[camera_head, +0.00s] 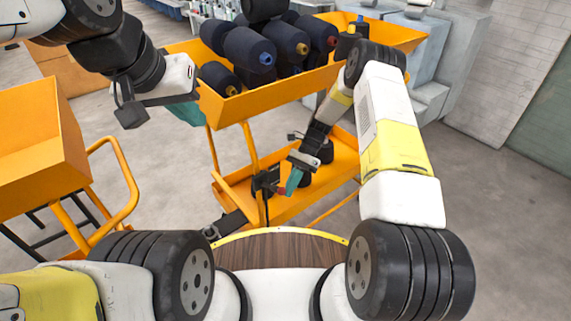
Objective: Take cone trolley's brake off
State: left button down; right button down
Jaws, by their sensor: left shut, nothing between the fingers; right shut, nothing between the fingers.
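The orange cone trolley (241,106) stands in front of me, with dark yarn cones (249,48) in its upper tray and a few dark cones on its lower shelf (335,180). My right gripper (292,182) is shut and empty, reaching down by the trolley's near side at lower shelf height. A small red part (281,190) shows right beside its teal fingertips; I cannot tell whether it is the brake or whether they touch. My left gripper (188,110) is shut and empty, raised at the upper tray's left end. The wheels are mostly hidden.
Another orange trolley (40,140) with a bent tube handle (128,180) stands at the left. Grey machine housings (430,95) stand behind on the right. A brown wooden surface with a yellow rim (285,250) lies just in front of me. Bare floor shows at right.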

jog(key=w+d+r, duration=0.4)
jog(key=w+d, duration=0.1)
jog(key=w, duration=0.1)
jog(key=shift+w+r, duration=0.25)
jog(key=shift+w, duration=0.15)
jog(key=shift+s, duration=0.1)
